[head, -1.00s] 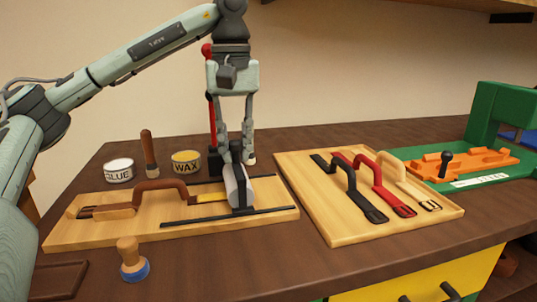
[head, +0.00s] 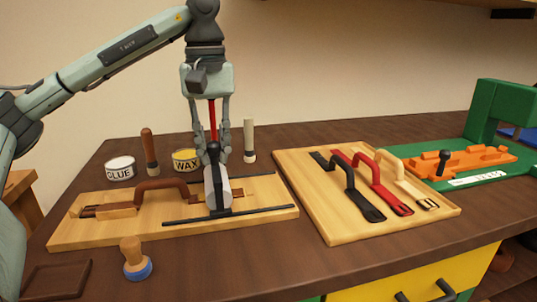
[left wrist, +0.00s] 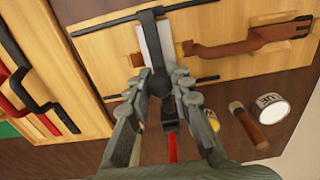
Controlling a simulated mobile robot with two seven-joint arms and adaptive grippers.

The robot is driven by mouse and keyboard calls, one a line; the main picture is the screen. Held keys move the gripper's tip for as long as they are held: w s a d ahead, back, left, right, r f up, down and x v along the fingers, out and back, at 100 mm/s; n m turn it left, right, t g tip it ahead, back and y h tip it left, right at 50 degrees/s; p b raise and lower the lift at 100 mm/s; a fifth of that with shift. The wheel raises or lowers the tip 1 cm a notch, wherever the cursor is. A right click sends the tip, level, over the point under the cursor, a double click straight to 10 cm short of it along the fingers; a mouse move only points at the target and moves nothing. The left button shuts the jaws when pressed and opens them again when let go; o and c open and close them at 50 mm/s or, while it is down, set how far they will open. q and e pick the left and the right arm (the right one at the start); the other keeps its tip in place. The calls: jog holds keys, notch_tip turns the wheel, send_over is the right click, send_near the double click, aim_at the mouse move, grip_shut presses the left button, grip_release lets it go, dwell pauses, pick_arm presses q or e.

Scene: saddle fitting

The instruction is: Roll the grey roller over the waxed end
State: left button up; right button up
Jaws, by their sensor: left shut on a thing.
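The grey roller (head: 217,190) rests across the strap's end on the wooden board, standing between two dark rails. My left gripper (head: 214,158) is shut on its black upright handle; the left wrist view also shows the roller (left wrist: 156,42) beneath the fingers. The brown strap (head: 160,186), with its raised loop, lies to the left of the roller. A brown piece of the strap's end (head: 240,189) shows to the right of the roller. The roller hides the part beneath it. My right gripper is not in view.
A glue tin (head: 119,168), a wooden-handled tool (head: 149,152), a wax tin (head: 186,160) and a pale-handled tool (head: 249,139) stand behind the board. A blue-based stamp-like tool (head: 135,260) stands in front. A board (head: 310,192) with several straps lies at right.

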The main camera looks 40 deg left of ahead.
pick_arm(q)
jog(key=shift+s+a+p, duration=0.35)
jog(key=shift+s+a, duration=1.4)
jog(key=shift+s, duration=0.25)
jog(key=shift+o, duration=0.8)
jog(key=shift+s+a, duration=0.1)
jog(key=shift+s, duration=0.05)
jog(key=o, duration=0.5)
jog(key=shift+o, duration=1)
jog(key=shift+s+a, duration=0.15)
jog(key=shift+d, duration=0.2)
